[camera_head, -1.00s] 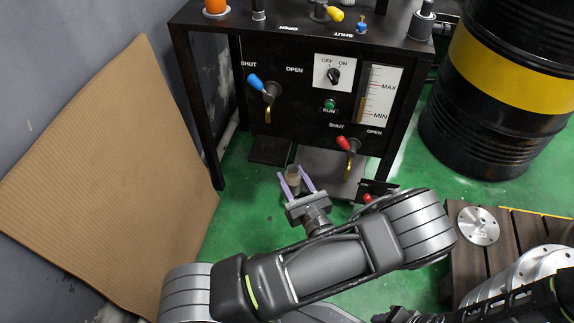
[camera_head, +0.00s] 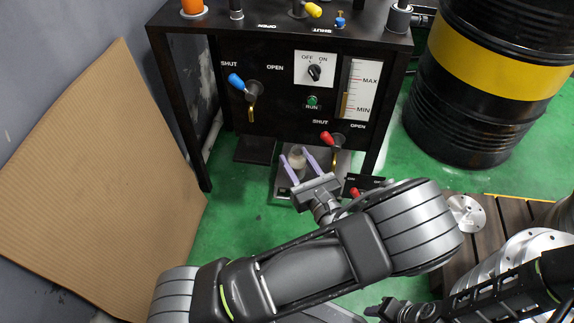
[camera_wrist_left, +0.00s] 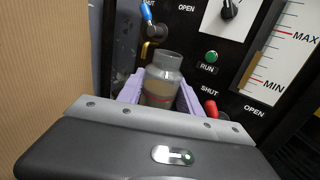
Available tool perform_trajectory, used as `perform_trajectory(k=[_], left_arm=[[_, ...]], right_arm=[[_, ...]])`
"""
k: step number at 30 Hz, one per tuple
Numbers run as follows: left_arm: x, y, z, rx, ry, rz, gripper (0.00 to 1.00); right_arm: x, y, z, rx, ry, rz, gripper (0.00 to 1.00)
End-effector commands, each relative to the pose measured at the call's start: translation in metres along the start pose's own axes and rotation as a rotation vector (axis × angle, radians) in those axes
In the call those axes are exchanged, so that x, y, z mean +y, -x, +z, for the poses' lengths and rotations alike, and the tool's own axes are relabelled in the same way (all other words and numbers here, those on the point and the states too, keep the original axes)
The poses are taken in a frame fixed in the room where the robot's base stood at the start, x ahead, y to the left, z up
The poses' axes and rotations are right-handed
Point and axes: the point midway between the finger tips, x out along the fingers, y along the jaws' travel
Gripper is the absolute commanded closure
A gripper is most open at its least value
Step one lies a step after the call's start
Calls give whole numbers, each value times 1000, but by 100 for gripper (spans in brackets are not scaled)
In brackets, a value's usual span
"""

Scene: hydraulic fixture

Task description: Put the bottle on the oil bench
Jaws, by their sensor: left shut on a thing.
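The bottle (camera_wrist_left: 162,82) is a clear jar with brownish contents and a red line around it. It stands about upright between the purple fingers of my left gripper (camera_head: 297,163), which is shut on it. The bottle also shows in the head view (camera_head: 297,158), partly covered by the fingers. The oil bench (camera_head: 230,125) is a black panel with blue and red valve levers, a RUN button and a gauge. The gripper is in front of its lower part, near the grey shelf plate (camera_head: 340,165). My right gripper (camera_head: 395,310) shows small at the bottom; its fingertips are unclear.
A black drum (camera_head: 465,120) with a yellow band stands at the right. A brown corrugated board (camera_head: 90,190) leans on the left wall. A slatted pallet (camera_head: 488,232) with metal discs lies at the lower right. Green floor is open before the bench.

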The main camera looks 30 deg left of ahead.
Motion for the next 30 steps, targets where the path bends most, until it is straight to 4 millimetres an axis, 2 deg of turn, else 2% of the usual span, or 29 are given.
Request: perform_trajectory(k=[1,3,7,10,22,26,30], left_arm=[[-10,9,21,0,14,-10,100],[-19,21,46,4,13,-19,100],[-27,37,77,21,5,-30,100],[-28,42,85,28,-2,-32,100],[-28,42,88,27,-4,-31,100],[-28,41,98,27,-4,-32,100],[-28,41,119,26,-4,-32,100]], right_arm=[[0,0,0,0,0,0,64],[0,0,0,0,0,0,64],[0,0,0,0,0,0,64],[0,0,0,0,0,0,64],[-1,3,0,0,0,0,64],[-5,14,0,-2,0,0,64],[-13,35,0,-5,0,1,64]])
